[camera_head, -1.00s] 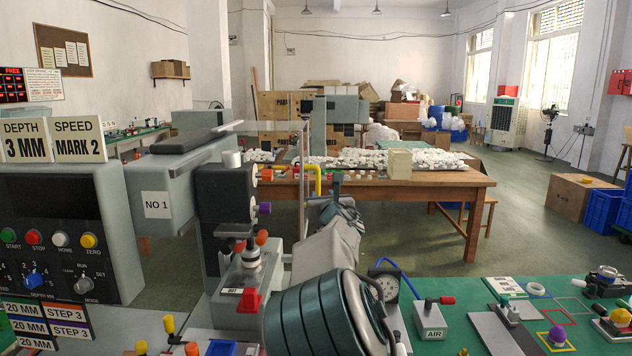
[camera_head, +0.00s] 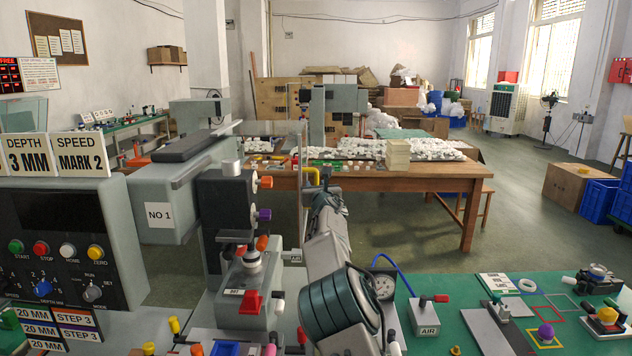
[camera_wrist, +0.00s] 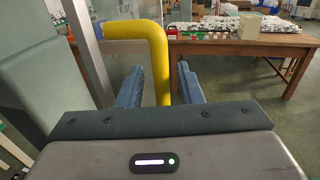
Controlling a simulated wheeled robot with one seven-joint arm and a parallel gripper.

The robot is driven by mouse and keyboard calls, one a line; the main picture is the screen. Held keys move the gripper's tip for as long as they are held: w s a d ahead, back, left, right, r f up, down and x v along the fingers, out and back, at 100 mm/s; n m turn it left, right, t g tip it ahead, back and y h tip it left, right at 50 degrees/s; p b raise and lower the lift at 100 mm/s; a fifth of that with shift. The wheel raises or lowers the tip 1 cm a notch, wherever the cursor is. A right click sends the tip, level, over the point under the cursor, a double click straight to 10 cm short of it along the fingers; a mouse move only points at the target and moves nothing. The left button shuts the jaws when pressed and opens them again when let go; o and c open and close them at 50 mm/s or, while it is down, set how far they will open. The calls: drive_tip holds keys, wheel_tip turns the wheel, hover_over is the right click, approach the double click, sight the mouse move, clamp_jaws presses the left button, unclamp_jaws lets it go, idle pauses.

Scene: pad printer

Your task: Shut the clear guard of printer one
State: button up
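Printer one (camera_head: 160,205), labelled NO 1, stands left of centre in the head view. Its clear guard (camera_head: 303,205) shows as a see-through panel with a thin pale frame, right of the print head. A yellow handle (camera_head: 312,171) is on the guard's edge. In the wrist view the bent yellow handle (camera_wrist: 160,70) runs from the guard's grey frame (camera_wrist: 84,45) and down between my fingers. My gripper (camera_wrist: 160,88) is open around the handle, with a small gap visible on each side. In the head view my arm partly hides the gripper and lower guard.
A control box (camera_head: 60,220) stands at the left. A green bench (camera_head: 465,340) with a gauge, an AIR box (camera_head: 425,315) and fixtures is at the lower right. A wooden table (camera_head: 400,178) with white parts stands behind.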

drive_tip(key=shift+w, duration=0.4)
clamp_jaws()
drive_tip(key=shift+a, duration=0.1)
